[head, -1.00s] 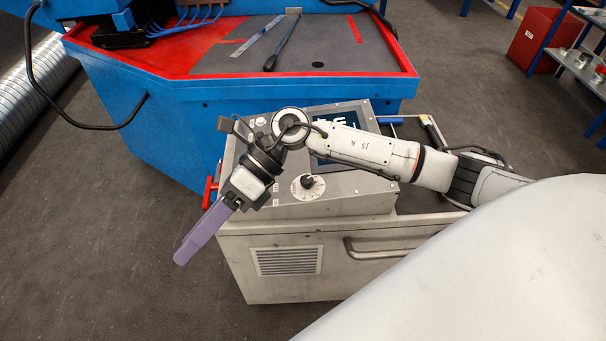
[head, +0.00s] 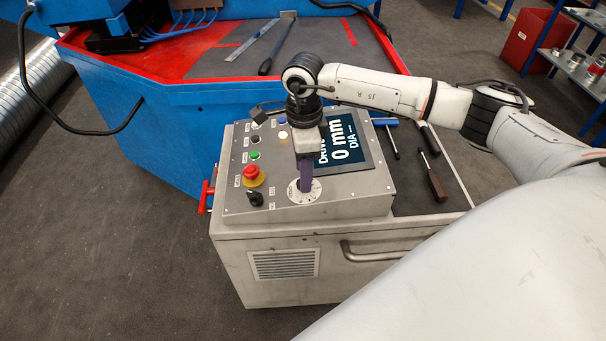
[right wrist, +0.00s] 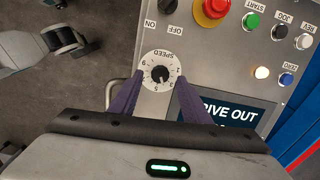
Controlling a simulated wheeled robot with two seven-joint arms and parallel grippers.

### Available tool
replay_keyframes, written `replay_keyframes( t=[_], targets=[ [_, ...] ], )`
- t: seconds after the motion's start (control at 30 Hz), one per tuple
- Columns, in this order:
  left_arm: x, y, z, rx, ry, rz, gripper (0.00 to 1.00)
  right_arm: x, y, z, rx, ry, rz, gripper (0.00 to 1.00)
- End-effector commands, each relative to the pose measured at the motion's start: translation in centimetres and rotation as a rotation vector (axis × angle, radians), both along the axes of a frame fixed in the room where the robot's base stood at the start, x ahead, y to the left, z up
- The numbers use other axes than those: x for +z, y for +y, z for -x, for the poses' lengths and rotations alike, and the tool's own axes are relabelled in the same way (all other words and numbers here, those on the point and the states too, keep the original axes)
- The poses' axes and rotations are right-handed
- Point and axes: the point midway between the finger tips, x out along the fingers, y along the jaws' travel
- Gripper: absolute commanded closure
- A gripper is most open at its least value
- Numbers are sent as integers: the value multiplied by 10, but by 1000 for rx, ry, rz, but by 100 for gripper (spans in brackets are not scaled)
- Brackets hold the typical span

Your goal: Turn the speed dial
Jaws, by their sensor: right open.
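The speed dial (head: 294,196) is a white numbered disc on the sloped top of the grey control panel, below the screen. In the right wrist view its black knob (right wrist: 159,73) sits at the centre of the disc, under the word SPEED. My right gripper (head: 304,186) points down over the dial, and its purple fingers hide much of it in the head view. In the right wrist view the fingers (right wrist: 160,78) are apart, one on each side of the knob, with gaps to it. I cannot tell whether the tips touch the disc. My left gripper is out of view.
The panel also carries a red emergency button (head: 251,173), a black on/off switch (head: 255,198), several small buttons and a screen (head: 345,147) reading 0 mm. Screwdrivers (head: 433,180) lie right of the panel. A blue machine (head: 165,135) stands behind.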

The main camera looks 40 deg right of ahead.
Motion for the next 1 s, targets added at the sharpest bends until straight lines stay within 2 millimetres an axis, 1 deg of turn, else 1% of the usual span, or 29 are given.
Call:
replay_keyframes(
  t=[0.03,0.1,0.2,0.5,0.73,0.77,1.0],
  targets=[
    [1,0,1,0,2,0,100,-7,1,0,0,2,-1,57],
    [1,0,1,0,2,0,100,-14,0,0,0,1,0,57],
    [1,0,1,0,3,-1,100,-20,1,0,1,-1,-2,57],
    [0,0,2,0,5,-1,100,-23,1,0,1,-1,-2,57],
    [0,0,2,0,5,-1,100,-22,1,0,1,-1,-2,96],
    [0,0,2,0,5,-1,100,-22,1,0,1,-1,-3,98],
    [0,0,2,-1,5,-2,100,-22,1,0,-20,-3,-1,98]
  ],
)
